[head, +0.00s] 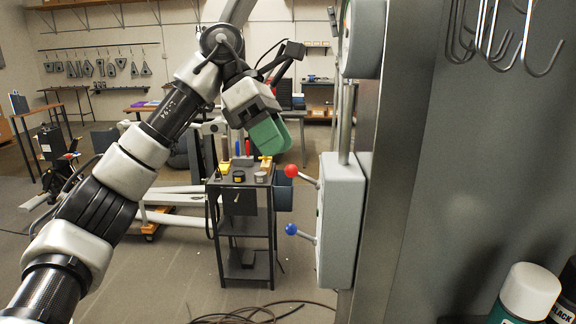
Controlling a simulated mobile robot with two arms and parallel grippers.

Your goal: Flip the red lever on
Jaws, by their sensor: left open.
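The red lever (291,171) is a short rod with a red ball, sticking out to the left from the upper part of a grey box (342,215). Its rod slopes down from the ball toward the box. My left gripper (268,150) hangs just left of and above the red ball in the picture, its green part pointing down. Its fingers are mostly hidden by its own body; it is open, and I see nothing held. It looks apart from the red ball, though the depth gap is hard to judge. My right gripper is not in view.
A blue-ball lever (291,229) sticks out below the red one. The box is on a grey column (400,200) with hooks (505,40) at upper right. A dark cart (245,215) stands behind. Bottles (528,292) are at lower right; cables (265,312) lie on the floor.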

